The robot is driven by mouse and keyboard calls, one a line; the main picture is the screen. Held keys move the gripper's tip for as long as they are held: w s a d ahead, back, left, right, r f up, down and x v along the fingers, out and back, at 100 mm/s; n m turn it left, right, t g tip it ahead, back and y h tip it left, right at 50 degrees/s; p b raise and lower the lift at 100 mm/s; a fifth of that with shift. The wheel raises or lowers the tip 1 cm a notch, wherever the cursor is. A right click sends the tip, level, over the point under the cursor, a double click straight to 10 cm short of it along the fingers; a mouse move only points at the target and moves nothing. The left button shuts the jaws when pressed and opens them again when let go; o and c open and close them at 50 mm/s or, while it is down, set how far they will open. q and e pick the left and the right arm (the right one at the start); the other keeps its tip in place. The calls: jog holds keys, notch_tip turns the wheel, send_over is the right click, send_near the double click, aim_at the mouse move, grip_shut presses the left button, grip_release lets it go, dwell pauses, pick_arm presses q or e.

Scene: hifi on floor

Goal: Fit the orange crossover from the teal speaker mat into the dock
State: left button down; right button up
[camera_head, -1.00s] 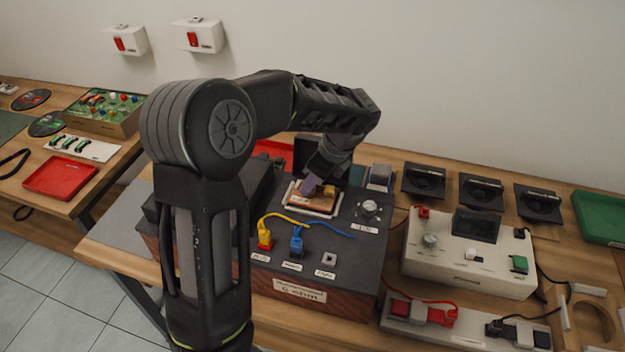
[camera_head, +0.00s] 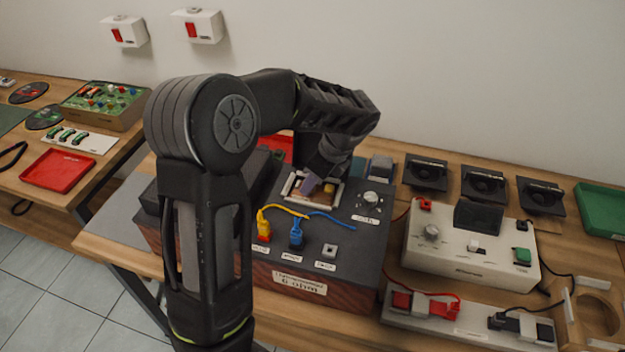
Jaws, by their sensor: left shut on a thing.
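My left gripper (camera_head: 326,178) reaches down over the dark speaker box and is shut on the crossover (camera_head: 309,185), a board with a purple block and a yellow part on it. The board lies at the pale-rimmed dock (camera_head: 297,203) in the box top. Gripper and arm hide its far side, so I cannot tell whether it is fully seated. I cannot make out the teal speaker mat. My right gripper is not in view.
The box (camera_head: 345,245) carries yellow and blue plugged leads (camera_head: 297,238) before the dock and a knob (camera_head: 371,198) to its right. A white meter unit (camera_head: 470,255) and several black speakers (camera_head: 484,183) stand right. A red tray (camera_head: 58,171) lies left.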

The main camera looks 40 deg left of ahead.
pick_arm(q)
jog(key=c, duration=1)
grip_release()
jog(key=shift+r, duration=0.1)
jog(key=shift+w+r, duration=0.1)
jog(key=shift+r, duration=0.05)
jog(key=v, duration=0.7)
jog(key=shift+s+d+r+b, duration=0.15)
jog(key=shift+s+r+b, duration=0.05)
jog(key=shift+b, duration=0.15)
jog(key=shift+r, duration=0.1)
